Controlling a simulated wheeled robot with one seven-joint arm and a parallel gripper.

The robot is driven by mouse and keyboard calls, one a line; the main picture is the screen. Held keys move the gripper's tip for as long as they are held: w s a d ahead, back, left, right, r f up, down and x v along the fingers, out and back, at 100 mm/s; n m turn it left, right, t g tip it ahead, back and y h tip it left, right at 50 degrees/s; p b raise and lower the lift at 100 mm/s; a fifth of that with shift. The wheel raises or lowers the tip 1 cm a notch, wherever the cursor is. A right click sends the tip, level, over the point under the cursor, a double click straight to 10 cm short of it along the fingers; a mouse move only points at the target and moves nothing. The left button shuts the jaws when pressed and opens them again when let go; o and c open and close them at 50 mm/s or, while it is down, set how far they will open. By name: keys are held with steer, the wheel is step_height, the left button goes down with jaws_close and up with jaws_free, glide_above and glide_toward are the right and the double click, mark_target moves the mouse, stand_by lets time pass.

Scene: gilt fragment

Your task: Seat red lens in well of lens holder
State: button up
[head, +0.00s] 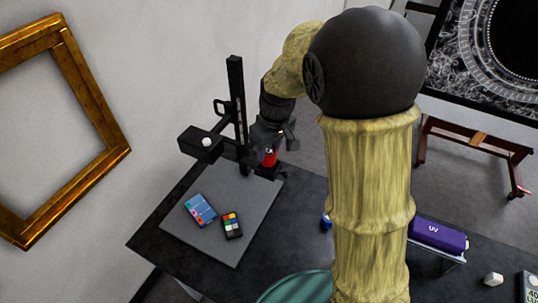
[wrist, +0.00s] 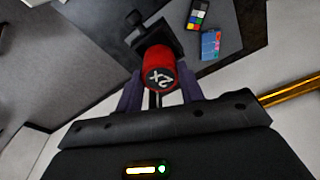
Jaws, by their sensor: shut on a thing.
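The red lens (wrist: 161,70) is a short red cylinder with a white "2X" mark. It also shows in the head view (head: 269,158), small, at the foot of the black stand. My gripper (wrist: 161,84) is shut on it, with a finger on each side; it shows in the head view too (head: 271,142). A black block, likely the lens holder (head: 268,173), lies just below the lens; a black squarish part shows behind the lens in the wrist view (wrist: 171,36). The well is hidden, and I cannot tell whether the lens touches the holder.
The black stand (head: 236,100) has a tall post and a side box with a white knob (head: 206,142). A grey board (head: 205,238) holds a blue card (head: 200,210) and a colour checker (head: 232,226). A purple UV box (head: 438,234) is to the right. A gilt frame (head: 95,85) is at left.

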mark_target(270, 151)
step_height(270, 151, down, 3)
steer(key=shift+w+f+p, duration=0.1)
steer(key=shift+p, duration=0.2)
steer(key=shift+f, duration=0.1)
steer(key=o, duration=1)
